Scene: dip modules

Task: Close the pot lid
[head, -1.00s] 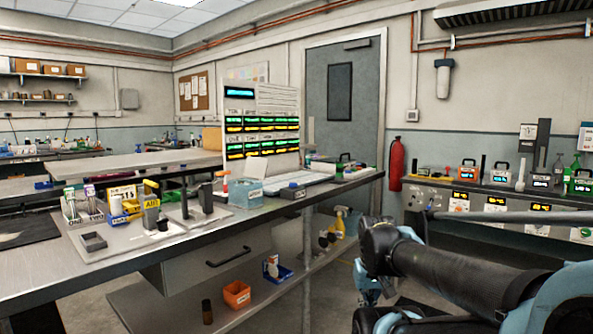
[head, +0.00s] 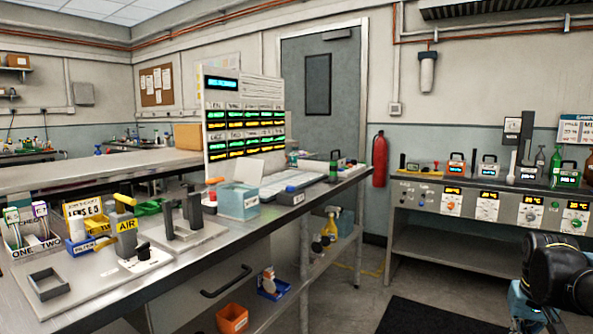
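No pot is plain to make out. Part of my arm shows at the lower right edge, apart from both benches. My gripper itself is not in view.
The near metal bench (head: 205,262) runs along the left with holders and stands on it. The right bench (head: 420,205) carries displays and knobs on its front. A red fire extinguisher (head: 379,160) hangs between them. Open floor with a dark mat (head: 435,316) lies ahead.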

